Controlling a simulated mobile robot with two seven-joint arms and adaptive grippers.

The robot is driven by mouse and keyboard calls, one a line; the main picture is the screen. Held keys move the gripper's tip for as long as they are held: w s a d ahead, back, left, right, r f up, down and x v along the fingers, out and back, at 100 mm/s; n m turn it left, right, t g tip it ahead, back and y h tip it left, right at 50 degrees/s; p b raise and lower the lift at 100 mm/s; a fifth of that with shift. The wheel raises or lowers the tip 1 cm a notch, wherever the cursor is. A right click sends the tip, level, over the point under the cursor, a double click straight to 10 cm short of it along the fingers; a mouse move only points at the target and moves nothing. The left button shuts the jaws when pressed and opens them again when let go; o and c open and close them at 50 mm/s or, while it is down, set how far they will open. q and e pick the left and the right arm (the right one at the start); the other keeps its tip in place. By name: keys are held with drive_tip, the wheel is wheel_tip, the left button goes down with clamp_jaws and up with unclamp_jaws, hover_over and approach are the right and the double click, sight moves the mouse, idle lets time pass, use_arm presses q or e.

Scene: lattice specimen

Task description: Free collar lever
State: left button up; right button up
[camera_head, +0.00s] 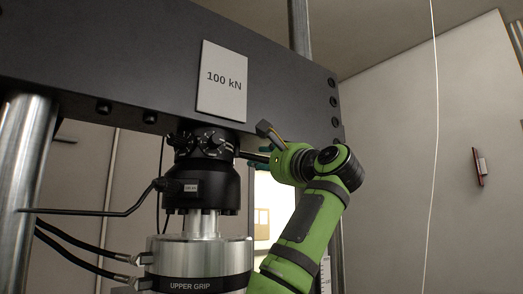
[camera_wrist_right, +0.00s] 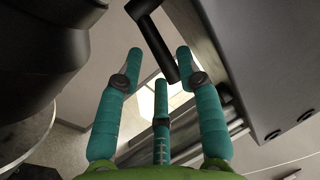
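The collar (camera_head: 205,143) is a dark ring with light marks under the crosshead, above a black load cell body (camera_head: 205,185). A short dark lever (camera_head: 252,157) sticks out from the collar to the right, toward my right gripper (camera_head: 266,158). In the right wrist view the black lever (camera_wrist_right: 155,45) hangs between the spread teal fingers of my right gripper (camera_wrist_right: 158,62). The fingers are open; I cannot tell whether any finger touches the lever. In the head view the green wrist partly hides the fingers. My left gripper is not in view.
The dark crosshead (camera_head: 130,60) with a "100 kN" plate (camera_head: 222,80) lies just above the right hand. A steel column (camera_head: 22,150) stands at left. The upper grip (camera_head: 200,262) and black hoses (camera_head: 85,255) are below. Free room lies right of my arm.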

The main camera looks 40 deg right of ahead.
drive_tip(key=shift+w+d, duration=0.4)
drive_tip(key=shift+w, duration=0.35)
drive_tip(key=shift+s+a+r, duration=0.1)
drive_tip(key=shift+a, duration=0.05)
